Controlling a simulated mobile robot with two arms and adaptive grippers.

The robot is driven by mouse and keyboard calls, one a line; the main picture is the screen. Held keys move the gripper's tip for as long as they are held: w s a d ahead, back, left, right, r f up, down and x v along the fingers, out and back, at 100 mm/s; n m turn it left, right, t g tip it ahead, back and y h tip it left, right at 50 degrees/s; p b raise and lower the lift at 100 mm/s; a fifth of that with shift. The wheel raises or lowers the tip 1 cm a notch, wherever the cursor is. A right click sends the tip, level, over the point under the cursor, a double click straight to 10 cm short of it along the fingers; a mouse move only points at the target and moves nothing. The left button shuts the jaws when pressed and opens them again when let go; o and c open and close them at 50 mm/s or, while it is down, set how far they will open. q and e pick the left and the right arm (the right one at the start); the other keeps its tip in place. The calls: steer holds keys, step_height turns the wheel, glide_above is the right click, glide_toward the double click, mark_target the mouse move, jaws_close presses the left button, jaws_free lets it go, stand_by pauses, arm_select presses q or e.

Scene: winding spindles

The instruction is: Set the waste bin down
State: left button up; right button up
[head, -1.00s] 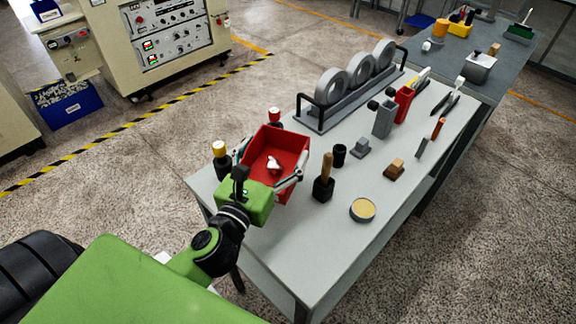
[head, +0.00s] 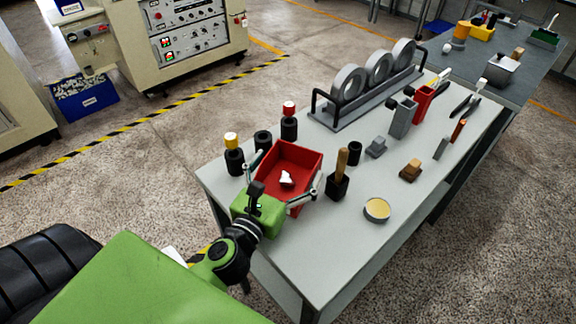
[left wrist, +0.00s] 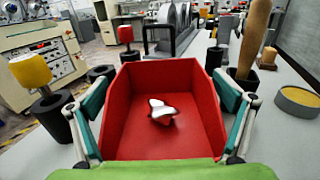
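The red waste bin (head: 304,164) stands upright on the near left end of the grey table, with a small crumpled white and dark scrap (head: 286,179) inside. My left gripper (head: 285,176) is at the bin's near side, its fingers spread wide to either side of it. In the left wrist view the bin (left wrist: 128,100) fills the middle, and the teal finger pads (left wrist: 90,115) flank its walls and look apart from them. The gripper looks open. The bin's underside is hidden. My right gripper is not in view.
Black spindles with yellow (head: 232,142) and red (head: 289,110) tops stand behind the bin. A wooden-handled tool in a black holder (head: 339,185) is close on its right. The near right table front is clear.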

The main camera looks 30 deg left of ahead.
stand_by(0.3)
arm_select(q)
steer(key=shift+r, duration=0.3)
steer(key=s, duration=0.2)
steer(key=s+b, duration=0.1)
steer(key=s, duration=0.1)
steer(key=s+b, duration=0.1)
steer(key=s, duration=0.1)
steer(key=shift+d+f, duration=0.2)
steer(key=shift+f, duration=0.1)
steer(key=shift+s+r+b, duration=0.2)
steer(key=shift+s+b, duration=0.15)
steer(key=shift+s, duration=0.45)
